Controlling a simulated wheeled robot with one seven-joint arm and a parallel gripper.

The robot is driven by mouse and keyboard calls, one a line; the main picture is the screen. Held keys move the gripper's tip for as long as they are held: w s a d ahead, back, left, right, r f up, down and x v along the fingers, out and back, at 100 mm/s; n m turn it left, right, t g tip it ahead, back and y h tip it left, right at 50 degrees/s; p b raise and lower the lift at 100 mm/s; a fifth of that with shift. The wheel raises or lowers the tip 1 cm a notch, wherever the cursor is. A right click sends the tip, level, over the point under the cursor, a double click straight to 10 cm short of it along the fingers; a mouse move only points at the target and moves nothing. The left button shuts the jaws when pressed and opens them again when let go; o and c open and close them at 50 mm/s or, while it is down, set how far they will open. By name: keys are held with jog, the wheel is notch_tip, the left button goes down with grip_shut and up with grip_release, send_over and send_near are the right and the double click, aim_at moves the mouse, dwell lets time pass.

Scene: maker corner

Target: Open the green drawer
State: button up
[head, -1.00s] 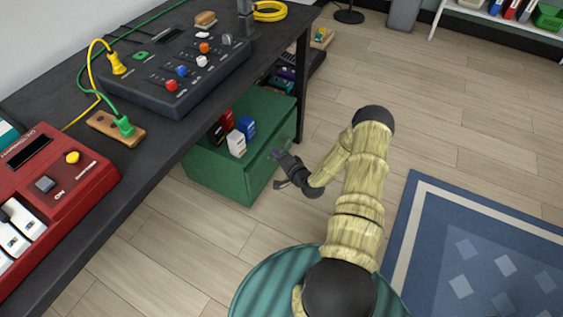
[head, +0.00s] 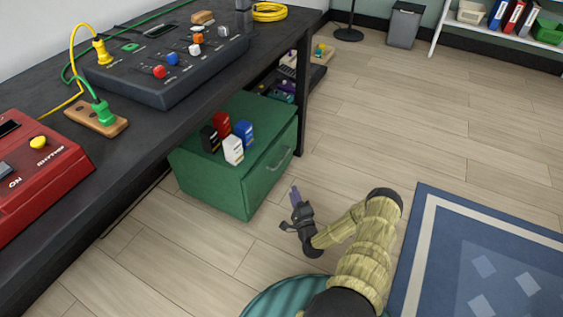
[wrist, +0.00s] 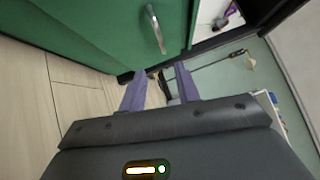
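The green drawer (head: 265,180) is the front of a green cabinet under the black table, and it looks shut. Its silver bar handle (head: 279,159) is on the front face, and the handle (wrist: 155,28) also shows in the wrist view, ahead of the fingers. My gripper (head: 295,196) is in front of the cabinet, apart from the handle, near the front's lower part. In the wrist view, the two purple-grey fingers of my gripper (wrist: 160,78) are spread with a gap between them and hold nothing.
Small red, black, white and blue boxes (head: 233,150) stand on the cabinet top. The black table (head: 150,150) overhangs it, with a leg (head: 303,100) beside the cabinet. Open wood floor (head: 370,130) lies to the right, with a blue rug (head: 440,250).

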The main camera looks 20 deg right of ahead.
aim_at(282, 159)
jog(key=w+b, duration=0.2)
jog(key=w, duration=0.3)
jog(key=w+d+r+b, duration=0.1)
jog(key=w+b, duration=0.2)
jog(key=w, duration=0.2)
jog(key=w+d+b, duration=0.1)
jog(key=w+b, duration=0.1)
jog(key=w, duration=0.4)
jog(key=shift+r, duration=0.4)
jog(key=shift+w+d+r, duration=0.1)
jog(key=shift+w+r, duration=0.1)
jog(key=shift+w, duration=0.15)
jog(key=shift+c, duration=0.4)
grip_shut()
